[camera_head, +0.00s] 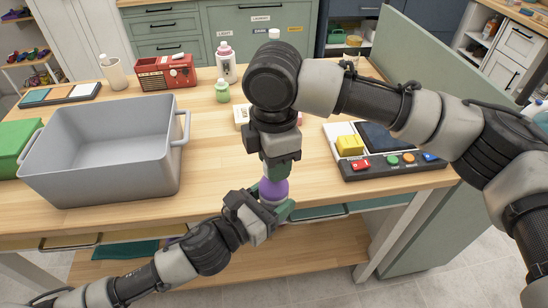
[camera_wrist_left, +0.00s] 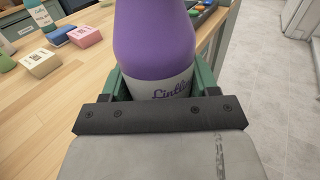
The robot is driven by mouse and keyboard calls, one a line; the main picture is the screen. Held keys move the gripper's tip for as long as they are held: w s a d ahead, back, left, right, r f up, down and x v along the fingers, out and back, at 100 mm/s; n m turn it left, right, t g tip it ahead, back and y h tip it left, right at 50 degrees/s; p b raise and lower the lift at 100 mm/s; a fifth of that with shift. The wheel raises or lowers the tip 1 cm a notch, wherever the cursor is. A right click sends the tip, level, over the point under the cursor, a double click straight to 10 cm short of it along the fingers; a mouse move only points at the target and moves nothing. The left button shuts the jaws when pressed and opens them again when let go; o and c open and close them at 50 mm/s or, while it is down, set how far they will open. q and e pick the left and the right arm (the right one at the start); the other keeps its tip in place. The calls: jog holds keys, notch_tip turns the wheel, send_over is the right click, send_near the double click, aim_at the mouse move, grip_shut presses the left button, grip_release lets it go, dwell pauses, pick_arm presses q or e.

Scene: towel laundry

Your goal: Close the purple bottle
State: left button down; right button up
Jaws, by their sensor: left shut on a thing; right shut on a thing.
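The purple bottle (camera_head: 273,189) is held upright in front of the table's front edge, in the middle of the head view. My left gripper (camera_head: 278,210) is shut on the bottle's lower body from below left. The left wrist view shows the purple bottle (camera_wrist_left: 155,45) between the green fingers, with a white label around its lower part. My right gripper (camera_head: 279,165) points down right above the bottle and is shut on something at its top. The fingers hide what it grips, so I cannot see the cap or whether it sits on the neck.
A grey bin (camera_head: 105,150) stands on the left of the wooden table (camera_head: 215,180). A control panel with coloured buttons (camera_head: 385,160) is at the right. A white-and-pink bottle (camera_head: 226,65), a small green bottle (camera_head: 222,92) and a red radio (camera_head: 166,72) stand behind.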

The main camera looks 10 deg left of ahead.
jog(key=m, duration=0.5)
jog(key=o, duration=1.1)
jog(key=shift+r, duration=0.1)
notch_tip(320, 180, up, 12)
jog(key=shift+a, duration=0.1)
